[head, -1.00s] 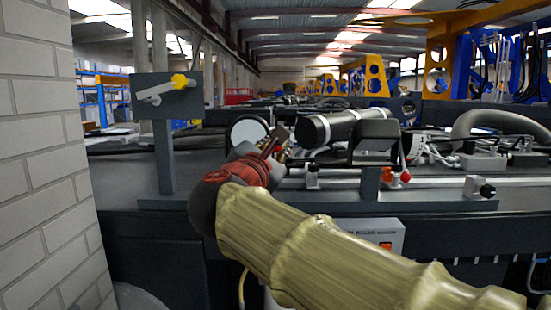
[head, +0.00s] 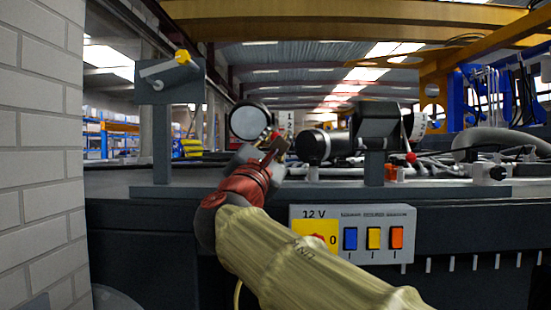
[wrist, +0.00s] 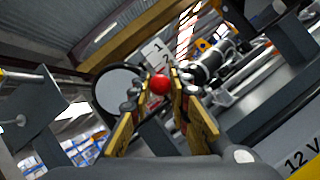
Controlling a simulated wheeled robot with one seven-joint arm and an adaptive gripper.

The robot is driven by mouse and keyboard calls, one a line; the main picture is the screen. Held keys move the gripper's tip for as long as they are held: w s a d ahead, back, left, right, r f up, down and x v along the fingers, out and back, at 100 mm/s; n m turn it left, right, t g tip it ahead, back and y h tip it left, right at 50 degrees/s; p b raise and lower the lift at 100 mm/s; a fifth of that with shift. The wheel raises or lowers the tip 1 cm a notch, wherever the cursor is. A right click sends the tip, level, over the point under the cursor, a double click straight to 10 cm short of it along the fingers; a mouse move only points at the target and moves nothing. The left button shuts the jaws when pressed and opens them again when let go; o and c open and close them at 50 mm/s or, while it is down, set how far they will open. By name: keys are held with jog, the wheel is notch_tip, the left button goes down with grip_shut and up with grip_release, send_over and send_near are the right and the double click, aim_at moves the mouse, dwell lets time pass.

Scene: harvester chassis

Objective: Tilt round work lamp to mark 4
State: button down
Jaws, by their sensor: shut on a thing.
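The round work lamp (head: 249,121), a pale disc with a dark rim, stands behind the bench's front edge, left of centre in the head view. It also shows in the wrist view (wrist: 119,90). A white scale plate (head: 286,122) is just right of it; 1 and 2 can be read in the wrist view (wrist: 156,50), while lower marks are hidden. My gripper (head: 270,145) is in front of the lamp's lower right. In the wrist view its fingers are shut on a red ball knob (wrist: 159,84) beside the lamp. The lamp's pointer cannot be made out.
A boxy dark lamp (head: 377,121) and a black cylinder (head: 324,146) stand to the right. A 12 V switch panel (head: 352,214) is on the bench front below. A post plate with a yellow-tipped lever (head: 170,80) stands left, beside a white brick wall (head: 38,140).

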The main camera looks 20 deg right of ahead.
jog(key=w+d+f+m+t+h+b, duration=0.1)
jog(key=w+f+b, duration=0.3)
jog(key=b, duration=0.6)
jog(key=shift+w+f, duration=0.2)
jog(key=shift+f, duration=0.5)
jog(key=c, duration=2)
grip_release()
jog(key=shift+w+d, duration=0.1)
jog(key=shift+d, duration=0.05)
jog(key=shift+o, duration=0.5)
jog(key=shift+w+d, duration=0.1)
jog(key=shift+w, duration=0.15)
jog(key=shift+o, duration=1.2)
jog(key=shift+s+r, duration=0.25)
jog(key=shift+s, duration=0.05)
